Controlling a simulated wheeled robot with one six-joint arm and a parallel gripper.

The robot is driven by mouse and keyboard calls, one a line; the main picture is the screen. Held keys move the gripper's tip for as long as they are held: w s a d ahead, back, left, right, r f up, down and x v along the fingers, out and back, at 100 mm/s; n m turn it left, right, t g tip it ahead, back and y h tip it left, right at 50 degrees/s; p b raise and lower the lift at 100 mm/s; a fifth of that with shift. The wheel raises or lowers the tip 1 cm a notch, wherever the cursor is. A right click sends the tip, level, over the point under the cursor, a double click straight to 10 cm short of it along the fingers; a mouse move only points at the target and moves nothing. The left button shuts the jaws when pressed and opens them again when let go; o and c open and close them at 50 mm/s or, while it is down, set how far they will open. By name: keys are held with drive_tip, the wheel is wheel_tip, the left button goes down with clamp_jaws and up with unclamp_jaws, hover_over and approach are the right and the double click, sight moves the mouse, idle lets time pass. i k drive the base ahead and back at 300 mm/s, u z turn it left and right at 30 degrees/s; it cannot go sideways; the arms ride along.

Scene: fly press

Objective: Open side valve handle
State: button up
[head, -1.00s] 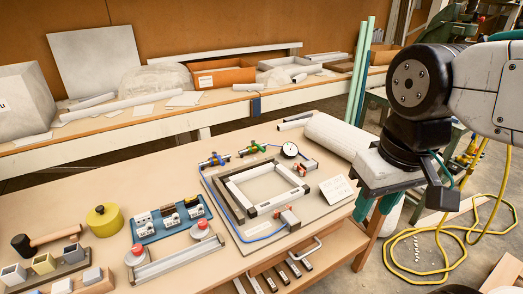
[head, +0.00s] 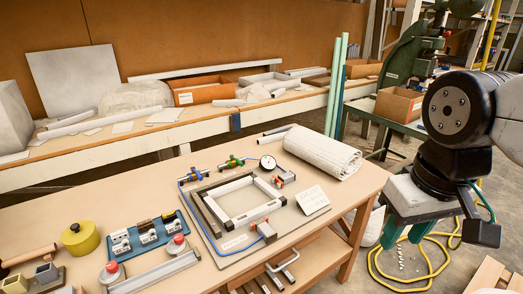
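Two small valves sit at the back edge of a flat plate (head: 222,250) on the bench. One has a green handle (head: 232,161); the other has a blue body with an orange-red part (head: 193,174). I cannot tell which is the side valve, or how far either handle is turned. A blue hose (head: 187,208) runs from the left valve along the plate, and a round gauge (head: 267,163) stands right of the green one. My gripper (head: 404,236) hangs right of the bench, well away from both valves. Its green fingers are apart, with nothing seen between them.
A square metal frame (head: 214,217) lies on the plate, with a white roll (head: 322,153) behind it. A blue tray (head: 148,238) and a yellow tin (head: 80,238) stand at left. A yellow cable (head: 376,274) coils on the floor. Bare bench (head: 120,195) shows at back left.

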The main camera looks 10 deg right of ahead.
sight(231, 156)
drive_tip(key=i, duration=1.05)
drive_tip(key=u, duration=0.45)
